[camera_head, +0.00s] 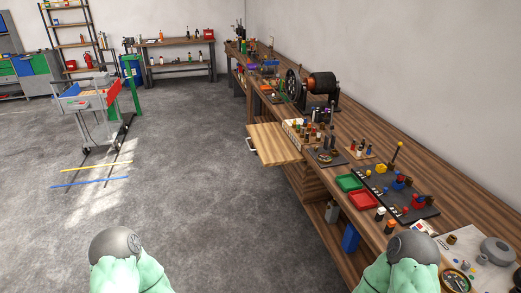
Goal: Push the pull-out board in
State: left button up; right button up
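The pull-out board (272,145) is a pale wooden panel that sticks out from the near long side of the workbench (420,165) over the floor. Only rounded grey and green parts of my two arms show at the bottom edge, one at left and one at right, both well short of the board. Neither gripper can be seen.
Beside the board the bench carries a rack of small parts (294,130), a dynamo (322,86), a green tray (348,182) and a red tray (363,199). A blue bin (350,238) is underneath. The grey floor (210,190) left of the board is open. A cart (90,100) stands farther left.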

aim_at(275, 148)
jog(key=i+j, duration=0.2)
jog(key=i+j+z, duration=0.25)
jog(key=i+j, duration=0.55)
jog(key=i, duration=0.1)
